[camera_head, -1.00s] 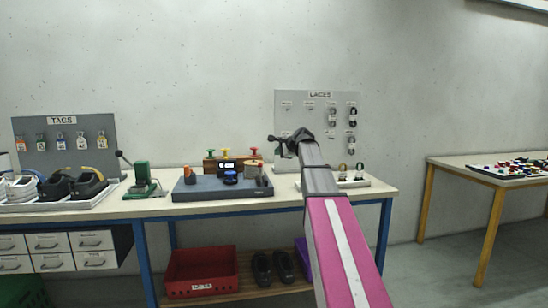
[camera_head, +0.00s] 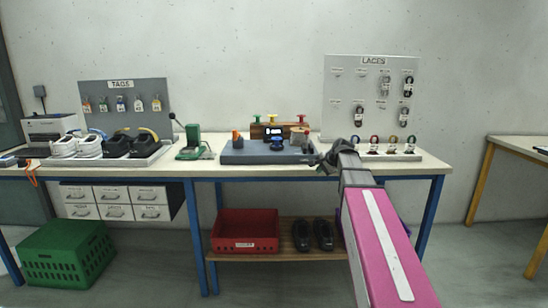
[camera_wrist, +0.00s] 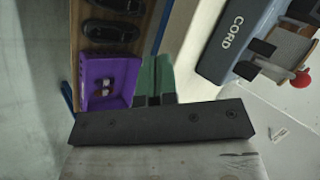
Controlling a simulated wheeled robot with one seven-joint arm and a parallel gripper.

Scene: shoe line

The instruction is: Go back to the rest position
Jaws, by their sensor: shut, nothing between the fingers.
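My gripper (camera_head: 322,160) is at the end of my grey and pink arm, above the front edge of the long table (camera_head: 290,177).
Under the table are a red crate (camera_head: 247,232), dark shoes (camera_head: 313,235) and a purple bin (camera_wrist: 104,80). A green crate (camera_head: 66,253) stands on the floor at left. White shoes (camera_head: 77,146) and a tags board (camera_head: 124,100) are on the table. Another table (camera_head: 520,143) stands right.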

